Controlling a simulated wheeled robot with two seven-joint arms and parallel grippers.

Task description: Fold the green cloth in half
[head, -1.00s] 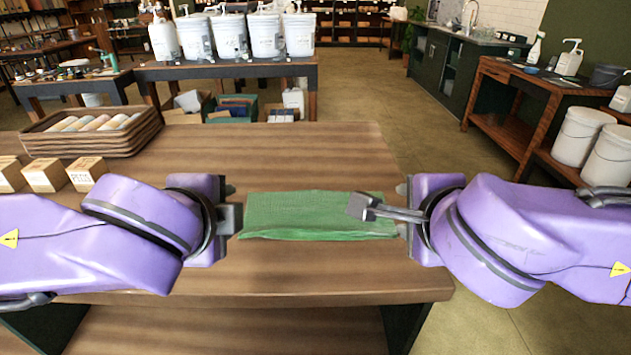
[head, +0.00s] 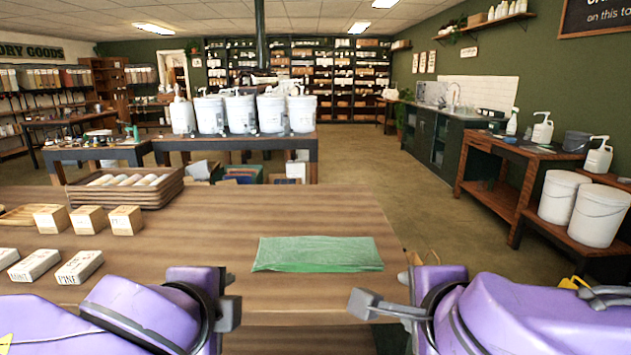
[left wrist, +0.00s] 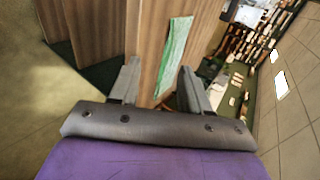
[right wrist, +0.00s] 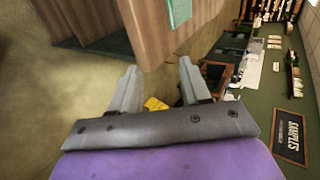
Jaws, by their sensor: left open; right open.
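The green cloth (head: 317,254) lies on the wooden table as a flat, wide rectangle, with its near edge slightly uneven. It also shows in the left wrist view (left wrist: 174,52), beyond the fingers, and a corner of it shows in the right wrist view (right wrist: 179,10). My left gripper (left wrist: 157,82) is open and empty, near the table's front edge, left of and nearer than the cloth. My right gripper (right wrist: 158,85) is open and empty, right of and nearer than the cloth. Neither gripper touches the cloth. In the head view the left fingers are partly hidden.
The wooden table (head: 330,212) has clear room around the cloth. A brown tray (head: 125,193) of pale rolls and several small boxes (head: 88,220) stand at the left. White pump buckets (head: 240,114) stand on a farther table. White buckets (head: 600,215) stand at the right.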

